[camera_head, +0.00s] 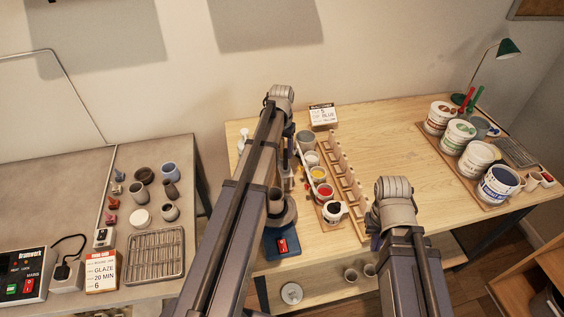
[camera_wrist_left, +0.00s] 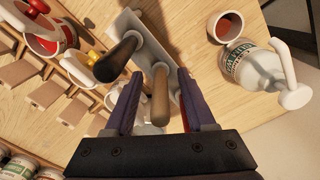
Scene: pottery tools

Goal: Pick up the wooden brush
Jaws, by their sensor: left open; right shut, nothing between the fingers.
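The wooden brush (camera_wrist_left: 160,100) shows in the left wrist view as a brown handle pointing towards the camera, with its lower end in a pale holder (camera_wrist_left: 128,24). A black-handled tool (camera_wrist_left: 118,58) stands beside it, up and to the left. My left gripper (camera_wrist_left: 160,73) is open, with one finger on each side of the brush handle; I cannot tell whether either finger touches it. In the head view my left arm hides the brush. My right gripper (camera_head: 373,226) is shut and empty, mostly hidden behind its own wrist in the head view.
Paint cups (camera_head: 322,190) and a wooden rack (camera_head: 346,175) stand right of my left arm. Large paint tubs (camera_head: 480,157) stand at the right. The middle of the wooden table (camera_head: 400,140) is clear.

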